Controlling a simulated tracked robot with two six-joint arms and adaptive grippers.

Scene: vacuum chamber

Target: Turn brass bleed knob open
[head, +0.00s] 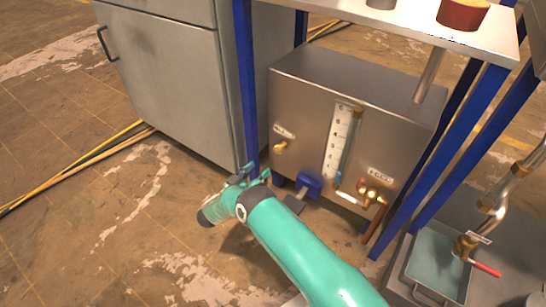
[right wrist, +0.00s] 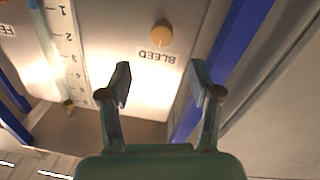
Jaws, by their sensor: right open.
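The brass bleed knob (head: 281,147) is on the left part of the front face of a steel tank (head: 300,120). In the right wrist view the round knob (right wrist: 162,34) sits beside an upside-down label reading BLEED (right wrist: 156,55). My right gripper (head: 250,175) is low and left of the knob in the head view. In the right wrist view the gripper (right wrist: 160,75) is open and empty, its fingers apart. The knob lies beyond the fingertips, roughly in line with the gap, and nothing touches it. My left gripper is not in view.
Blue frame legs (head: 245,85) stand close beside the tank. A sight gauge (head: 340,140) and a brass drain fitting (head: 371,193) are on the tank front. A grey cabinet (head: 165,80) stands left. A tray (head: 436,262) and red-handled valve (head: 486,269) are at right.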

